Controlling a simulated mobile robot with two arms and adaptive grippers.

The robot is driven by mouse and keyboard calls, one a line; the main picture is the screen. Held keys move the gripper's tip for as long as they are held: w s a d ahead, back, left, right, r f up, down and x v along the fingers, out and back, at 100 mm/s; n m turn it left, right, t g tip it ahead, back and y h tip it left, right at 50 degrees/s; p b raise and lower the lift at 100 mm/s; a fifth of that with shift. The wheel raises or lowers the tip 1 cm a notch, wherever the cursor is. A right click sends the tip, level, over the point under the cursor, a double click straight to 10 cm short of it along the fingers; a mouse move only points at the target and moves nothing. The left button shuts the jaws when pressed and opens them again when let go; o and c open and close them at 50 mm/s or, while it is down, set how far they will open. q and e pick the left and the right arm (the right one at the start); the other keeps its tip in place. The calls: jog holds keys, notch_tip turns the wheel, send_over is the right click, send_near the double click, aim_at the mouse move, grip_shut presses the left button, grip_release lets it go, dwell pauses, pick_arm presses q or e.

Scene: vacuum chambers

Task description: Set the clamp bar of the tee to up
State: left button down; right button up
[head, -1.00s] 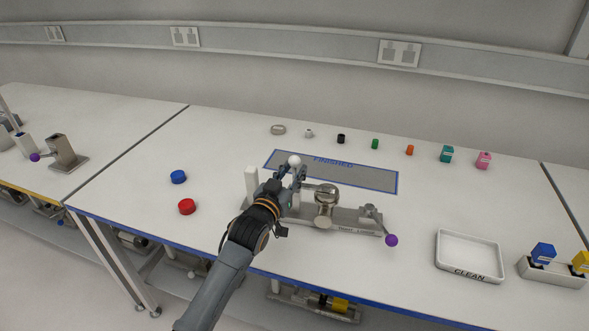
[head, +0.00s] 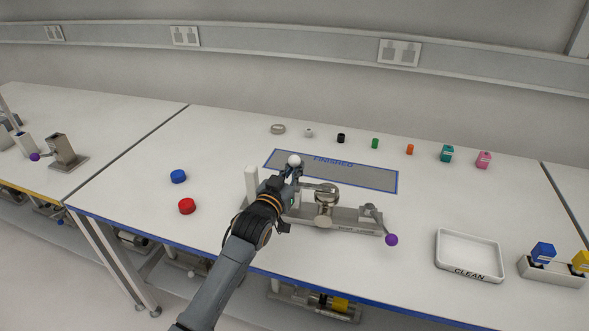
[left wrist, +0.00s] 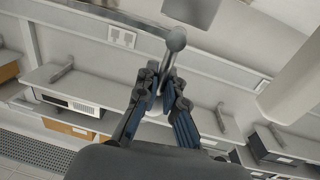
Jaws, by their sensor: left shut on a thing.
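A metal tee fitting (head: 324,196) sits on a long grey fixture base (head: 345,223). A bar with a white ball knob (head: 294,161) stands up at the left of the tee; it looks like the clamp bar. My left gripper (head: 293,174) is shut on this bar just below the ball. In the left wrist view the bar and its ball end (left wrist: 176,40) show between the finger pads (left wrist: 164,88). The lower end of the bar is hidden behind my gripper. My right gripper is not in view.
A lever with a purple ball (head: 391,240) is at the fixture's right end, and a white post (head: 251,182) stands at its left. The FINISHED mat (head: 375,180) lies behind. A CLEAN tray (head: 468,237) is to the right.

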pick_arm(q)
jog(key=shift+a, duration=0.1)
jog(key=shift+w+a+n, duration=0.15)
jog(key=shift+a+n, duration=0.2)
jog(key=shift+n, duration=0.75)
jog(key=shift+w+a+f+n+t+y+b, duration=0.15)
jog(key=shift+a+f+n+t+b, duration=0.4)
jog(key=shift+n, duration=1.25)
jog(key=shift+w+a+f+n+t+y+b, duration=0.1)
jog(key=shift+a+f+n+t+b, duration=0.4)
jog(key=shift+n, duration=1.3)
jog(key=shift+w+a+f+n+t+y+b, duration=0.15)
jog(key=shift+a+n+b, duration=0.65)
jog(key=shift+n, duration=1)
jog(key=shift+s+d+f, duration=0.1)
jog(key=shift+d, duration=0.05)
jog(key=c, duration=1.5)
grip_release()
jog(key=shift+o, duration=0.2)
